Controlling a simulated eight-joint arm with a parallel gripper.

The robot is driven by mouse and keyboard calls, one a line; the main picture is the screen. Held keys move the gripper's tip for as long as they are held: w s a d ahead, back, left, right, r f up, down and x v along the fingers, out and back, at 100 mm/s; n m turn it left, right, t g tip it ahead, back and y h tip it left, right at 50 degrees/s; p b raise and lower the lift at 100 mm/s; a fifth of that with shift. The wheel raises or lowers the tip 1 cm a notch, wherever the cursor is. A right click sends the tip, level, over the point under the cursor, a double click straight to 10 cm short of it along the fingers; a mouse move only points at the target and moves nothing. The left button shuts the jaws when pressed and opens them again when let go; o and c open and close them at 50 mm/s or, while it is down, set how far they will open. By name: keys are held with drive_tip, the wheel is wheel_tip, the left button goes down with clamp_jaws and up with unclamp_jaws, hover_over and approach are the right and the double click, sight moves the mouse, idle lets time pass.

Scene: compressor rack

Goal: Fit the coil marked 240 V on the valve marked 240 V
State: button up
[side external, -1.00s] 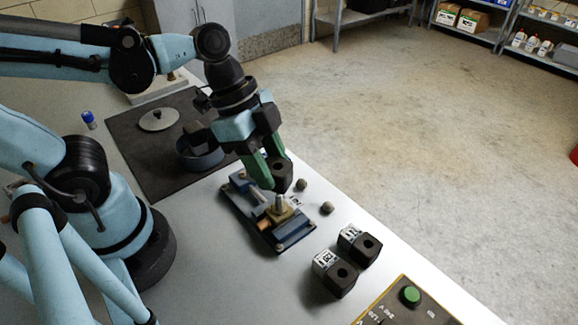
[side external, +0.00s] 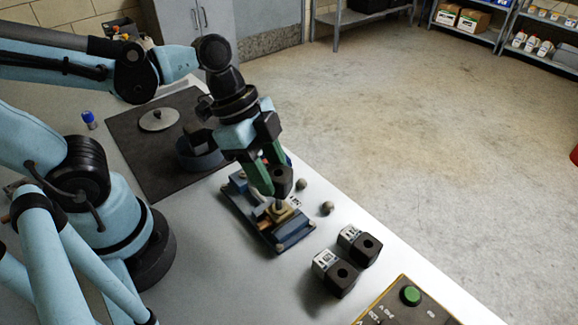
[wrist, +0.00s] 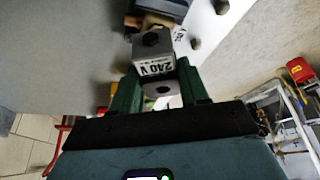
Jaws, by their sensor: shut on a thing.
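My gripper (side external: 270,178) is shut on a black coil (side external: 283,181). In the wrist view the coil's white label (wrist: 157,68) reads 240 V, upside down. The coil is held just above the brass valve (side external: 281,214) on a blue-grey base plate (side external: 294,236). The valve's stem is mostly hidden under the coil, so I cannot tell whether the coil touches it. A small white label (side external: 296,202) beside the valve is too small to read in the side view.
Two other black coils with white labels, a nearer one (side external: 335,275) and a farther one (side external: 360,246), stand on the table. Two small round knobs (side external: 301,184) (side external: 327,208) lie near the table edge. A panel with a green button (side external: 410,295) is at the front. A dark mat (side external: 150,175) lies behind.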

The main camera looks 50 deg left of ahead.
drive_tip(key=shift+f, duration=0.1)
drive_tip(key=shift+f, duration=1.9)
drive_tip(key=shift+f, duration=0.4)
drive_tip(key=o, duration=1.3)
drive_tip(key=o, duration=0.4)
drive_tip(key=shift+c, duration=0.2)
